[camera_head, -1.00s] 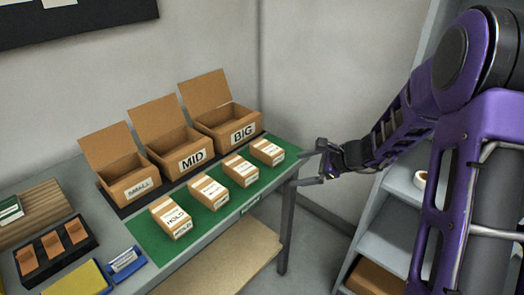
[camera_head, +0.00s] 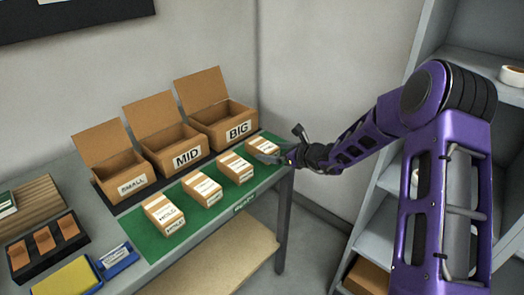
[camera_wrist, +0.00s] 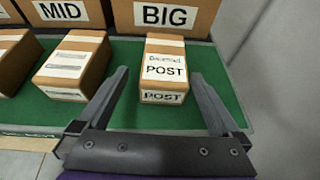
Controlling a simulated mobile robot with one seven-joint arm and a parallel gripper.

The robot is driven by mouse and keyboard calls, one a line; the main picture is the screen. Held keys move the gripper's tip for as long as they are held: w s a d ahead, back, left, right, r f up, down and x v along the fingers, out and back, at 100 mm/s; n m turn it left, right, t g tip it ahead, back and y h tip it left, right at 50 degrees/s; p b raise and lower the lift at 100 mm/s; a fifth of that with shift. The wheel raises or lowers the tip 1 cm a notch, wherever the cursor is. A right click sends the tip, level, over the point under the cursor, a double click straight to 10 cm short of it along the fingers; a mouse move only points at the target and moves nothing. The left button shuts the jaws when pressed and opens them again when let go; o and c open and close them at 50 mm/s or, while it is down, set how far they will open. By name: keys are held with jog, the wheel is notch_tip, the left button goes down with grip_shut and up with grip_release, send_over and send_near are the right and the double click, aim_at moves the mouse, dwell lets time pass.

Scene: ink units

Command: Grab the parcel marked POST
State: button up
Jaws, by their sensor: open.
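The parcel marked POST (camera_wrist: 165,60) is a small brown box with white labels on its top and front. It sits on the green mat (camera_wrist: 216,72) between and just ahead of my fingertips in the wrist view. In the head view this parcel (camera_head: 259,144) is the rightmost in the row, partly hidden by my gripper (camera_head: 271,154). My gripper (camera_wrist: 159,75) is open and empty, one finger toward each side of the parcel, with gaps visible on both sides.
Another parcel (camera_wrist: 76,65) lies left of the POST parcel. Open boxes marked SMALL (camera_head: 131,184), MID (camera_head: 187,158) and BIG (camera_head: 238,130) stand behind. Shelves (camera_head: 384,235) stand at the right.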

aim_at(262, 148)
jog(key=shift+w+x, duration=0.25)
jog(key=shift+x, duration=2.75)
jog(key=shift+d+r, duration=0.15)
jog(key=shift+d, duration=0.05)
jog(key=c, duration=1.5)
